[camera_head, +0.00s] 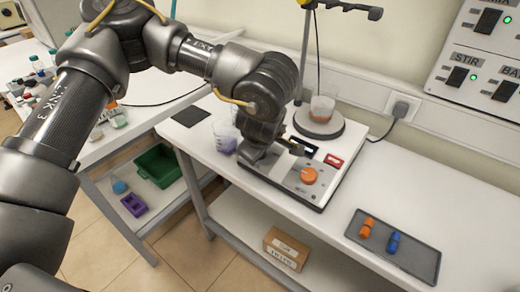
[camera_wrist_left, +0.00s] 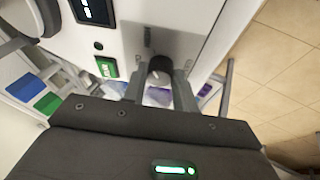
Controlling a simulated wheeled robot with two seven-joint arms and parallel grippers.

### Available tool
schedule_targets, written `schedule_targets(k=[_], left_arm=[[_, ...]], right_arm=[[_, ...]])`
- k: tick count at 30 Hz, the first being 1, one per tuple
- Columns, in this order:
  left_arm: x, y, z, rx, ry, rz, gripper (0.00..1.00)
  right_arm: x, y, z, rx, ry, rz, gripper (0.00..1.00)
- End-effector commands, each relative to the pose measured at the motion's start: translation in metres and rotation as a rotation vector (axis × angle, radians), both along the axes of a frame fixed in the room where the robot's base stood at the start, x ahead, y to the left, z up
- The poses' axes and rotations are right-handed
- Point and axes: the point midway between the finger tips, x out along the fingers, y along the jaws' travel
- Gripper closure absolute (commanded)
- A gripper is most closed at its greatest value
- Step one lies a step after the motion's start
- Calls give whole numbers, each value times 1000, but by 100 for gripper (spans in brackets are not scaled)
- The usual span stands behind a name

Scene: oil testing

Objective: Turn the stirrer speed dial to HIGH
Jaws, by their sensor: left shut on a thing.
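The white stirrer unit (camera_head: 318,187) stands on the bench with a round plate on top and an orange dial (camera_head: 309,175) on its front panel. My left gripper (camera_head: 262,152) is at the left part of that panel. In the wrist view, the left gripper (camera_wrist_left: 158,86) has its two fingers on either side of a dark round dial (camera_wrist_left: 160,68) and is shut on it. A pale mark shows on this dial. The arm hides it in the head view. Its setting cannot be read. My right gripper is not in view.
Another beaker (camera_head: 225,138) stands left of the unit. A red switch (camera_head: 333,160) is near the orange dial. A grey tray (camera_head: 415,259) with orange and blue pieces lies at right, with clear bench between.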

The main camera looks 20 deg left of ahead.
Motion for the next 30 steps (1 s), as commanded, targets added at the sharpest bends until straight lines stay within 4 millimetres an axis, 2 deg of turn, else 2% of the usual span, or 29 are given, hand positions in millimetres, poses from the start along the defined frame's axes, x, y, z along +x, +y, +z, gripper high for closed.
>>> schedule_targets(k=[4, 5, 9, 20, 23, 30], left_arm=[[0, -1, 1, -1, -1, -1, 95], [0, -1, 1, -1, -1, -1, 69], [0, 0, 0, 0, -1, 0, 51], [-1, -1, 4, -1, -2, -1, 50], [-7, -3, 15, -1, -4, -2, 50], [-29, -10, 57, -1, -6, -2, 50]], right_arm=[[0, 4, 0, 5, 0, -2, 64], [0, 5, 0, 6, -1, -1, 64], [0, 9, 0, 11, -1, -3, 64], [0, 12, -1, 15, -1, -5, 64], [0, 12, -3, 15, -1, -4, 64], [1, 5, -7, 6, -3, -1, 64]])
